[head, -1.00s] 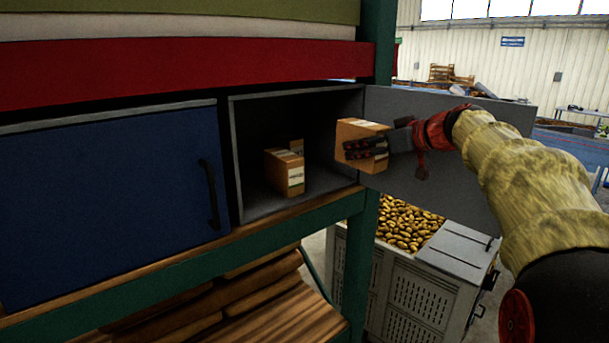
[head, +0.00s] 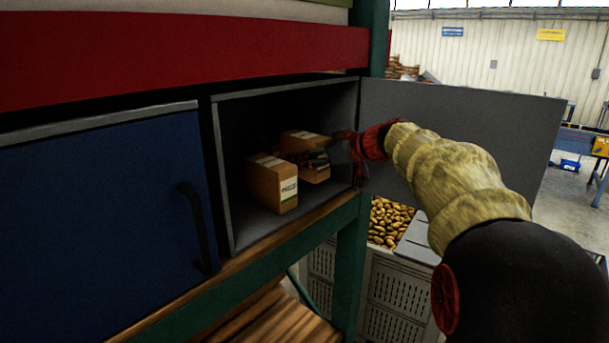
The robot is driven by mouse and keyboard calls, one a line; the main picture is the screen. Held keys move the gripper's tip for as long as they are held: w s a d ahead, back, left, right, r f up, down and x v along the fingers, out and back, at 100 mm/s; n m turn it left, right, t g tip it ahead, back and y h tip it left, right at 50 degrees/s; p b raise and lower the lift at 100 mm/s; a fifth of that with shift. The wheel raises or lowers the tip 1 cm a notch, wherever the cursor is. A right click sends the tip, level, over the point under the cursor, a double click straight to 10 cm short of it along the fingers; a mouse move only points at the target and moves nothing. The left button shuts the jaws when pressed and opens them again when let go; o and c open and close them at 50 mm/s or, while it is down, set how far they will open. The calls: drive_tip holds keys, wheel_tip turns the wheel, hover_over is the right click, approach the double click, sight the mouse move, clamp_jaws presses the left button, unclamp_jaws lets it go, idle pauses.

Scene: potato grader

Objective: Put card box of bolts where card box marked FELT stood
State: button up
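My gripper (head: 316,159) is shut on a brown card box (head: 302,139), with its dark fingers across the box's near side. The held box is inside the open compartment (head: 237,215), towards its right side; I cannot tell whether it touches the floor. No label on it can be read from here. Another card box (head: 270,185) stands upright on the compartment floor, just left of and nearer than the held one. It has a white label with green, too small to read surely. Anything behind these two boxes is hidden.
The grey door (head: 460,135) stands open to the right, behind my arm. A blue door (head: 100,215) with a dark handle closes the left compartment. A green post (head: 352,260) and beam run below. A crate of potatoes (head: 390,220) stands beneath the open door.

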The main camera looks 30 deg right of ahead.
sight(306, 171)
drive_tip(key=shift+f, duration=1.9)
drive_tip(key=shift+f, duration=0.1)
drive_tip(key=o, duration=1.3)
drive_tip(key=shift+f, duration=0.1)
drive_tip(key=shift+o, duration=0.2)
drive_tip(key=shift+d, duration=0.1)
drive_tip(key=b+v, duration=0.1)
drive_tip(key=v, duration=1.1)
drive_tip(key=shift+r, duration=0.2)
